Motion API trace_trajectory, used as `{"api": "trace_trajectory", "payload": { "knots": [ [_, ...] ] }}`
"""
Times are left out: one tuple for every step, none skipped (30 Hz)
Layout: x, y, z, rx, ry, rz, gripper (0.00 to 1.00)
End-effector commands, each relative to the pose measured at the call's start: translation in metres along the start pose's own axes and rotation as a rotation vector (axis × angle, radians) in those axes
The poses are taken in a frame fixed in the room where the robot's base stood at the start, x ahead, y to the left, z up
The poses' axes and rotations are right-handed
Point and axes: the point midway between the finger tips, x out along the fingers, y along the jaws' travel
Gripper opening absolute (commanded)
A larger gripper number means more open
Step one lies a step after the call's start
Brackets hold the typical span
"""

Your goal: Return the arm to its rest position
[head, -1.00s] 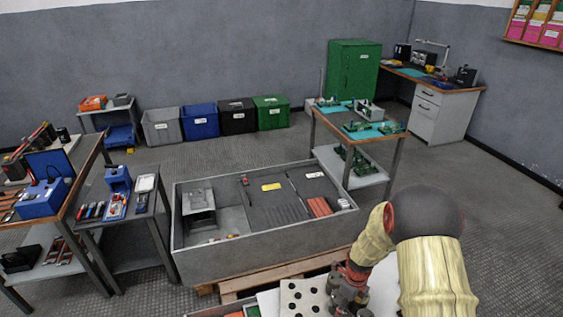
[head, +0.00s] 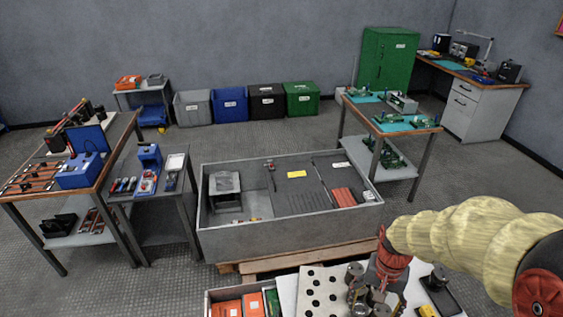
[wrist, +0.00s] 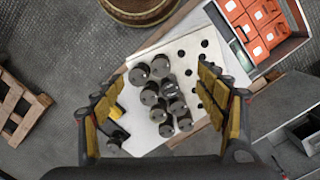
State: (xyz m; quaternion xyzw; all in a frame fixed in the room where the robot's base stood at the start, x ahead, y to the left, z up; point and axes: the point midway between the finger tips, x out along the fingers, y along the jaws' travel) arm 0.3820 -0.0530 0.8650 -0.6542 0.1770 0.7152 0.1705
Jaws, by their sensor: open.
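My arm, in a pale yellow ribbed cover with red joints, reaches in from the right edge of the head view. My gripper (head: 375,291) is at its end, low in the picture above a white work surface. In the wrist view my gripper (wrist: 158,78) is open, its two yellow-padded fingers wide apart with nothing held. Several dark grey cylinders (wrist: 161,68) stand between the fingers in that picture, below the gripper; I cannot tell the height between them. A white perforated plate (head: 318,288) lies beside them and also shows in the wrist view (wrist: 201,50).
A tray of orange boxes (head: 229,307) adjoins the white surface. A large grey bin (head: 240,243) on a wooden pallet (head: 285,262) stands beyond. Tables stand at left, and a green-mat cart (head: 428,127) at back right. Open floor lies between the bin and back wall.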

Motion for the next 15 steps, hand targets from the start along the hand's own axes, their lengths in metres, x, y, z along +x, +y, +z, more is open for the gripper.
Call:
{"api": "trace_trajectory", "payload": {
  "knots": [
    [-0.022, 0.0, 0.01, -0.078, 0.032, -0.01, 0.73],
    [-0.033, 0.0, 0.016, -0.123, 0.048, -0.014, 0.73],
    [-0.047, 0.001, 0.025, -0.18, 0.07, -0.018, 0.73],
    [-0.057, 0.001, 0.03, -0.218, 0.088, -0.022, 0.73],
    [-0.066, 0.001, 0.037, -0.255, 0.106, -0.025, 0.73],
    [-0.078, 0.002, 0.045, -0.299, 0.131, -0.028, 0.73],
    [-0.087, 0.003, 0.051, -0.329, 0.151, -0.031, 0.73],
    [-0.096, 0.003, 0.057, -0.356, 0.171, -0.034, 0.73],
    [-0.107, 0.004, 0.064, -0.385, 0.202, -0.039, 0.73],
    [-0.115, 0.004, 0.07, -0.403, 0.223, -0.042, 0.73],
    [-0.124, 0.004, 0.075, -0.417, 0.247, -0.047, 0.73],
    [-0.134, 0.005, 0.083, -0.429, 0.28, -0.053, 0.73],
    [-0.142, 0.005, 0.087, -0.434, 0.306, -0.059, 0.73],
    [-0.149, 0.006, 0.092, -0.439, 0.332, -0.066, 0.73],
    [-0.16, 0.005, 0.097, -0.445, 0.369, -0.075, 0.73]
  ]
}}
